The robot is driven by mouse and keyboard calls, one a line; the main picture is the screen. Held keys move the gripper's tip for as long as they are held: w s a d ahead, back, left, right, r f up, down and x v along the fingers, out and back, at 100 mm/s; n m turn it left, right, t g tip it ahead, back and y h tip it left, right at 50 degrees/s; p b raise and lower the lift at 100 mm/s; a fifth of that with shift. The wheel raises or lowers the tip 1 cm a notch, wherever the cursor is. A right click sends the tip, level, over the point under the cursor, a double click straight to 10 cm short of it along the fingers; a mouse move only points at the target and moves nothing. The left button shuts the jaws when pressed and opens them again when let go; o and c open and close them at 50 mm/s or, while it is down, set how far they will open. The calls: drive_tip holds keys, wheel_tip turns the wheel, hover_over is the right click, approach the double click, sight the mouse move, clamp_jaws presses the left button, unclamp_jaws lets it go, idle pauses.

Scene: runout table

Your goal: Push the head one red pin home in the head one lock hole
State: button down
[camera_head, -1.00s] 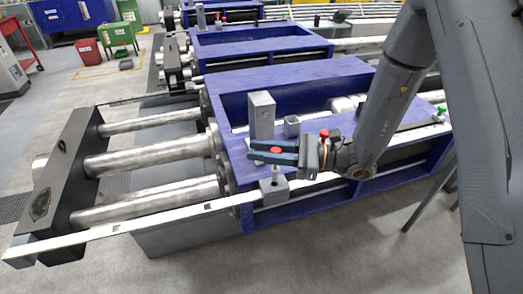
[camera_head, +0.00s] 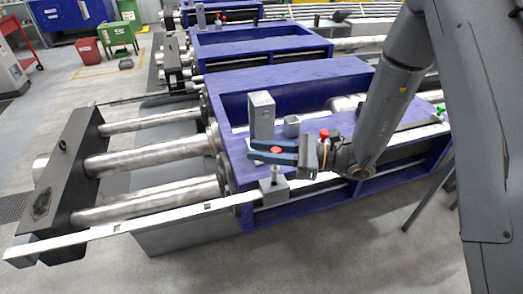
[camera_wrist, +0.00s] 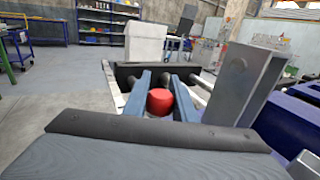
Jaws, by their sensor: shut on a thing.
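The head one red pin (camera_head: 276,150) has a round red head and a pale shank below it. It stands upright over a small grey block (camera_head: 273,187) at the near edge of the blue frame. The lock hole itself is hidden from view. My gripper (camera_head: 273,152) lies level, its blue fingers on either side of the red head. In the wrist view the red head (camera_wrist: 160,101) sits between the two fingers, and my gripper (camera_wrist: 167,92) is shut on it. Some of the pale shank shows between the fingers and the block.
A tall grey post (camera_head: 262,115) stands just behind my gripper, with a small square grey tube (camera_head: 292,126) beside it. Another red knob (camera_head: 324,134) is close to my wrist. A long flat rail (camera_head: 130,226) runs along the near side. The blue frame (camera_head: 310,72) lies behind.

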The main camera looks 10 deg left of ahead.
sight(277, 167)
drive_tip(key=shift+f+b, duration=1.5)
drive_tip(key=shift+f, duration=1.3)
idle(0.4)
drive_tip(key=c, duration=1.4)
unclamp_jaws()
drive_tip(key=shift+d, duration=0.1)
drive_tip(key=d, duration=0.2)
drive_tip(key=d+b, duration=0.1)
drive_tip(key=d, duration=0.2)
drive_tip(key=d+b, duration=0.1)
drive_tip(key=d, duration=0.1)
drive_tip(key=shift+w+d, duration=0.3)
drive_tip(key=shift+w, duration=0.05)
drive_tip(key=shift+r, duration=0.15)
